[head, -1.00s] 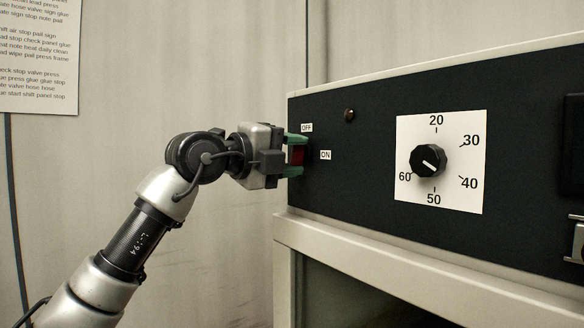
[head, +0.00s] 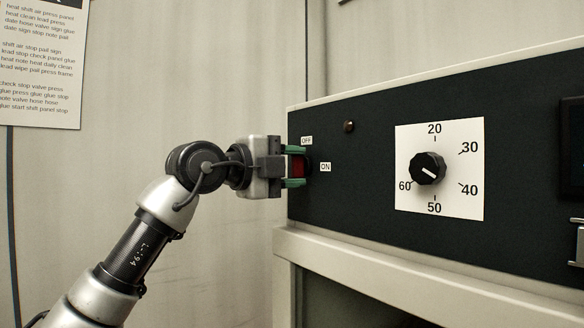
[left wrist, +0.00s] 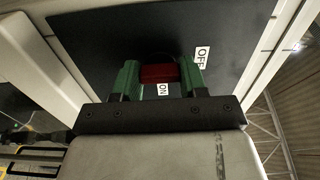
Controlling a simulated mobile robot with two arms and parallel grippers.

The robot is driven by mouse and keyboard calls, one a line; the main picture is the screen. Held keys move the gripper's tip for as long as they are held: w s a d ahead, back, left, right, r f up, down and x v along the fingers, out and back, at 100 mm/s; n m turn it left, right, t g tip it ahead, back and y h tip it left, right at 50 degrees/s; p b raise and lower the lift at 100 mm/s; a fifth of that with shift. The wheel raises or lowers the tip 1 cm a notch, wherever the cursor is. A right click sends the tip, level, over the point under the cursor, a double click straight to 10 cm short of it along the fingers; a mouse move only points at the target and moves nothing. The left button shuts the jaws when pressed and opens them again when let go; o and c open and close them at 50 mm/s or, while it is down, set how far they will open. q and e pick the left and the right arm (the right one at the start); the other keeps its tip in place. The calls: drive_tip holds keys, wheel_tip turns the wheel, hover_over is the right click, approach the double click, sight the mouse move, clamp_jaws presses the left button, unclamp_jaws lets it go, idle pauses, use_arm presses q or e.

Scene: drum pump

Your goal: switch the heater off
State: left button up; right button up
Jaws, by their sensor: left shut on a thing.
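The heater's dark front panel (head: 370,190) fills the right of the head view. A red switch (head: 299,166) sits near its left edge, with an OFF label (head: 307,141) above and an ON label (head: 325,167) to its right. My left gripper (head: 296,167) is shut on the switch, one green finger above it and one below. In the left wrist view, the red switch (left wrist: 158,73) shows between the green fingers, with the OFF label (left wrist: 202,57) and ON label (left wrist: 163,90) nearby. The fingers partly hide the switch; I cannot tell its position. My right gripper is not in view.
A black dial knob (head: 427,168) on a white scale (head: 455,135) and a small dark reddish round lamp or button (head: 348,127) are on the panel. The heater rests on a pale frame (head: 350,262). A printed sheet (head: 42,65) hangs on the wall, left.

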use_arm(q)
drive_tip(key=o, duration=0.9)
drive_tip(key=shift+w, duration=0.1)
drive_tip(key=b+v, duration=0.3)
drive_tip(key=v, duration=0.8)
drive_tip(key=shift+d, duration=0.1)
